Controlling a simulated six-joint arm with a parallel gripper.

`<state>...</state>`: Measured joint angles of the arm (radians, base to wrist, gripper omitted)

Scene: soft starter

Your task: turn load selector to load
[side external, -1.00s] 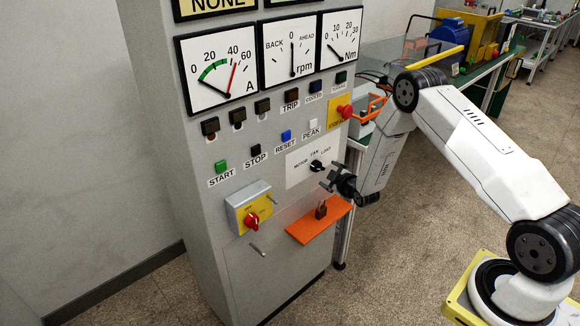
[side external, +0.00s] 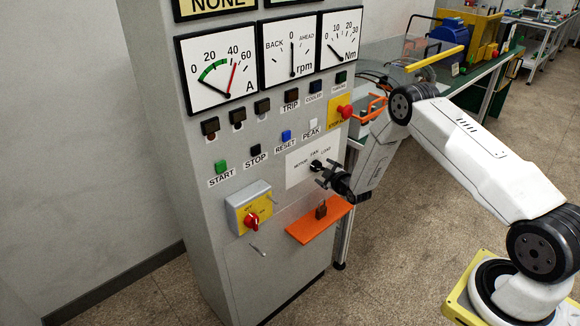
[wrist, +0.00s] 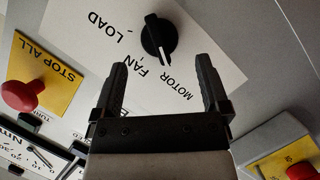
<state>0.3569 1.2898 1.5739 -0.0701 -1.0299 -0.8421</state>
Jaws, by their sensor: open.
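The load selector is a black round knob (side external: 316,166) with a white pointer line, on a white plate (side external: 299,177) marked MOTOR, FAN and LOAD. In the wrist view the knob (wrist: 158,38) lies just beyond my fingertips, roughly between them in the picture. My gripper (side external: 324,174) is open and empty, close in front of the knob. The wrist view shows both fingers of my gripper (wrist: 160,66) apart. I cannot tell whether they touch the knob.
A red STOP ALL button (side external: 344,111) is above the selector. Push buttons and gauges fill the panel above.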

